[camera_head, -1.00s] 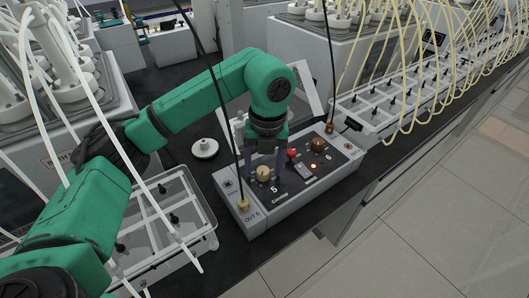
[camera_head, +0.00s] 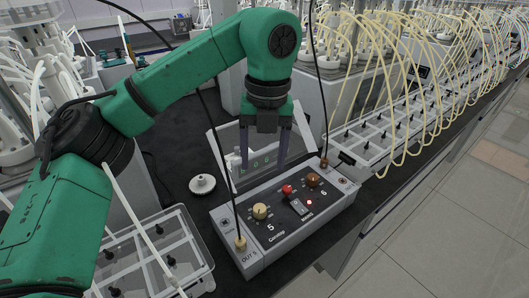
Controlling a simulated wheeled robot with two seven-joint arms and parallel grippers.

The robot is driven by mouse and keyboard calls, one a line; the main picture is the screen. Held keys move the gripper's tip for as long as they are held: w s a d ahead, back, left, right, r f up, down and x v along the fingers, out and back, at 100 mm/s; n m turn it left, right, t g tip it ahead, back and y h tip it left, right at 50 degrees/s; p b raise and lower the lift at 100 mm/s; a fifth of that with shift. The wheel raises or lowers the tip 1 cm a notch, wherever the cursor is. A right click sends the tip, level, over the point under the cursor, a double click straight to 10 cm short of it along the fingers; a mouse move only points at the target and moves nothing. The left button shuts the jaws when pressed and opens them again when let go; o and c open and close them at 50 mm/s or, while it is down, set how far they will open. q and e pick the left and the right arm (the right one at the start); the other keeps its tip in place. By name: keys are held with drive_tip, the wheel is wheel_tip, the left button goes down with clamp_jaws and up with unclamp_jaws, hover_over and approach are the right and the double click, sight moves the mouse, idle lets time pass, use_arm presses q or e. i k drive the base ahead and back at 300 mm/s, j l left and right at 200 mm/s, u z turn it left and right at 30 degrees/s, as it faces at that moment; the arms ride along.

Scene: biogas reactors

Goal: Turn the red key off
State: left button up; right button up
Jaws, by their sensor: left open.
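The red key (camera_head: 288,190) is a small red knob on the top panel of the grey control box (camera_head: 322,217), between a cream knob (camera_head: 260,211) and a brown knob (camera_head: 312,180). A small red light glows on the panel near a switch. My left gripper (camera_head: 264,162) points down with its two dark fingers spread apart and nothing between them. In the picture it is above and behind the box, up and left of the red key, and appears apart from it. My right gripper does not show.
A white round cap (camera_head: 202,185) lies on the black bench left of the box. A clear tray (camera_head: 155,262) stands at the lower left. Cables rise from the box at its left end and far side. A long rack with yellow tubes (camera_head: 385,125) runs behind to the right.

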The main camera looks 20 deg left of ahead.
sight(287, 190)
drive_tip(key=k+l, duration=0.2)
drive_tip(key=k, duration=0.3)
drive_tip(key=k+l, duration=0.15)
drive_tip(key=k, duration=0.3)
drive_tip(key=k+l, duration=0.2)
drive_tip(key=k, duration=0.3)
